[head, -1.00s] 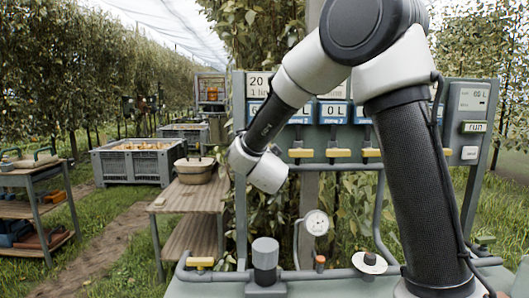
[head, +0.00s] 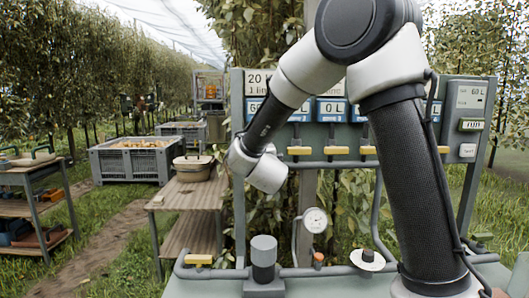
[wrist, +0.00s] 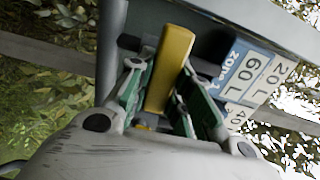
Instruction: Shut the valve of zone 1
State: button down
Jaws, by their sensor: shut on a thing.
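The yellow lever (wrist: 172,58) of the zone 1 valve lies between the green-sided fingers of my gripper (wrist: 164,82) in the wrist view, and the gripper is shut on it. A blue and white label (wrist: 238,72) beside it reads ZONE 1 and 60 L. In the head view my wrist hides the zone 1 lever and the gripper fingers. Part of the zone 1 sign (head: 254,106) shows left of my forearm. Other yellow levers (head: 300,151) sit horizontally in a row to the right, under their signs.
The grey valve panel (head: 238,180) stands on posts. A pipe with a filter (head: 264,258) and a gauge (head: 315,220) runs below. Grey crates (head: 130,165) and a cart (head: 40,185) are farther left.

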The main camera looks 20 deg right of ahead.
jog(key=shift+f, duration=0.1)
dwell(0.5)
jog(key=c, duration=1.3)
grip_release()
jog(key=v, duration=1.2)
